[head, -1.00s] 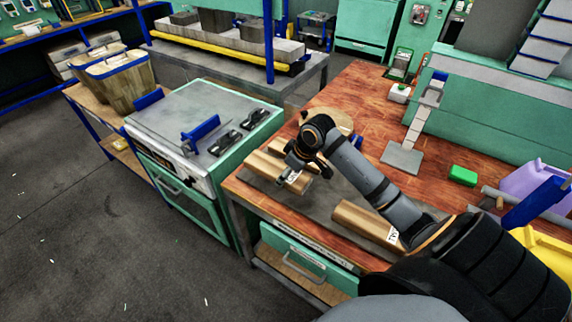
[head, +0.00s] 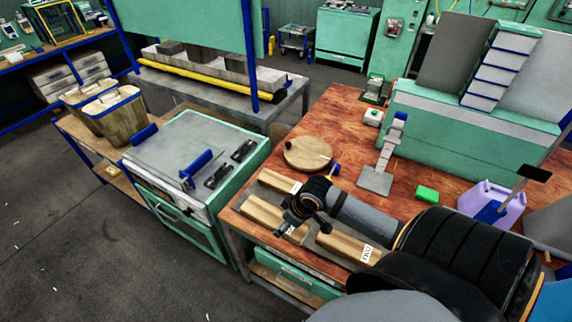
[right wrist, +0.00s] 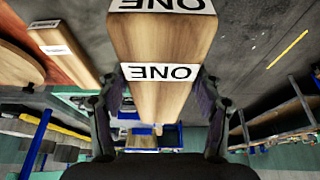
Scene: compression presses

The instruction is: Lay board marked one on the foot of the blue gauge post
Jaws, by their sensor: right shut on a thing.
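The board marked ONE (right wrist: 160,45) is a long wooden block with white ONE labels in the right wrist view. In the head view it is the middle board (head: 262,214) on the bench's grey mat, its near end partly hidden by my gripper. My right gripper (head: 291,222) is shut on that end, with a finger on each side in the right wrist view (right wrist: 158,103). I cannot tell whether the board is lifted. The gauge post (head: 387,152) stands upright farther back, with a blue top and a flat grey foot (head: 375,181). My left gripper is not in view.
Another board (head: 276,180) lies behind, and one marked TWO (head: 340,243) lies to the right. A round wooden disc (head: 306,152) is left of the post. A green block (head: 428,193) and lilac jug (head: 500,200) are to its right.

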